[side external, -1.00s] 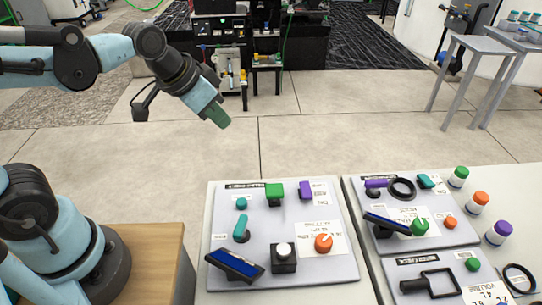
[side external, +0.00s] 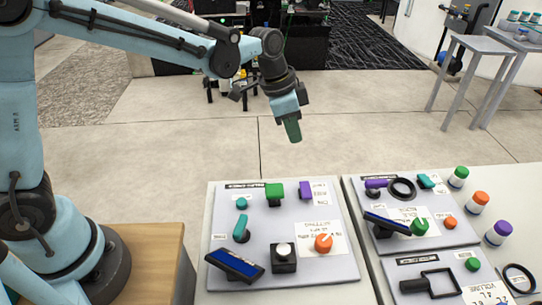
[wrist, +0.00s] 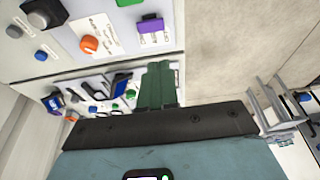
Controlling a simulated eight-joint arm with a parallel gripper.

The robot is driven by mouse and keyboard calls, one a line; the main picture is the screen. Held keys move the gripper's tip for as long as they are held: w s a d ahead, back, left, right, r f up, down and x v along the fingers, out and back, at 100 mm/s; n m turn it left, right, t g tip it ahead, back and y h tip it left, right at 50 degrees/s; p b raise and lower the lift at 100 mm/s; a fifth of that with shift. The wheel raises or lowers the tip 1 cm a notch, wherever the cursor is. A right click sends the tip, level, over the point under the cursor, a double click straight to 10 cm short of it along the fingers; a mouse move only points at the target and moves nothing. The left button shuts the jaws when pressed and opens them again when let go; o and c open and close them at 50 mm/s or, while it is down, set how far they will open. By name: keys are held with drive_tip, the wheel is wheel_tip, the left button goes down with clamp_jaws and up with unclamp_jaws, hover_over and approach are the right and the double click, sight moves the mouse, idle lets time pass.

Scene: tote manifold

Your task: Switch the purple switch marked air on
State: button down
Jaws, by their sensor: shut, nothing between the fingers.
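A purple switch (side external: 306,190) stands at the upper right of the left panel (side external: 215,215), beside a white label. In the wrist view the purple switch (wrist: 150,26) shows near the top, with its label beside it. Another purple part (side external: 376,184) is on the upper right panel. I cannot read which is marked air. My gripper (side external: 293,130) has green fingers, shut and empty, pointing down in the air above and behind the left panel's top edge. The fingers (wrist: 158,85) also show in the wrist view, apart from the switch.
Bottles with coloured caps (side external: 478,201) stand at the right. The air above the panels is free.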

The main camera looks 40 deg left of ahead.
drive_tip(key=shift+w+d+f, duration=0.1)
drive_tip(key=shift+w+f, duration=0.05)
drive_tip(key=shift+f, duration=0.15)
hover_over(306, 184)
drive_tip(key=f, duration=1.1)
drive_tip(key=shift+s+a+f, duration=0.3)
drive_tip(key=shift+s+a, duration=0.05)
drive_tip(key=shift+s, duration=0.05)
drive_tip(key=shift+f, duration=0.85)
